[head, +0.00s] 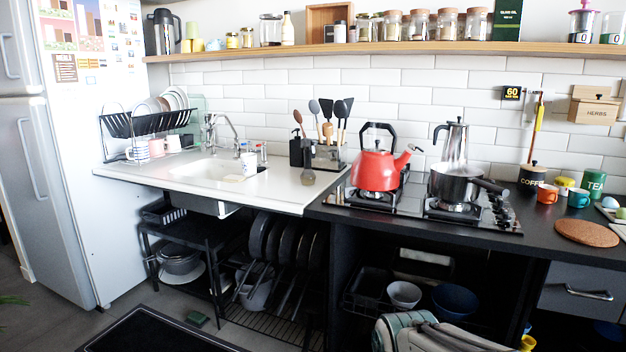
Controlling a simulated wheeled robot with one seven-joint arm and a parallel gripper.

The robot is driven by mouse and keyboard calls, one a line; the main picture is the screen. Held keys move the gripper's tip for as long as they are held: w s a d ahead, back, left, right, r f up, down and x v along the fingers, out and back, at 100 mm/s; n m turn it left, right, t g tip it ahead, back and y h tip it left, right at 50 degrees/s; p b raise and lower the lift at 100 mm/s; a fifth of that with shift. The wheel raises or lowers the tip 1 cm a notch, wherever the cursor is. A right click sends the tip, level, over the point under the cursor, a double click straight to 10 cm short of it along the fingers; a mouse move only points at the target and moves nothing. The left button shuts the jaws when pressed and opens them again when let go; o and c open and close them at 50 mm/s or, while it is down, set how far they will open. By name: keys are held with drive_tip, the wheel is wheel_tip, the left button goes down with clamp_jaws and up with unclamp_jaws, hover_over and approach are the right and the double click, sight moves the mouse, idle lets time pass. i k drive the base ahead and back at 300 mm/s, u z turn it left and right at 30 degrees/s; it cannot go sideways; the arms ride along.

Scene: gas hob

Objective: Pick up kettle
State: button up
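My gripper does not show. A pale rounded part at the bottom edge seems to be my own arm, low in front of the counter and well apart from the kettle.
A utensil holder (327,154) and a black soap bottle (296,150) stand left of the kettle. A shelf (380,48) with jars runs above. Right of the hob are a coffee canister (531,179), mugs and a cork mat (587,232). The counter strip before the sink is clear.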

sight(374, 171)
drive_tip(key=u, duration=0.85)
drive_tip(key=i, duration=0.8)
drive_tip(key=z, duration=0.75)
drive_tip(key=i, duration=0.6)
drive_tip(key=z, duration=0.65)
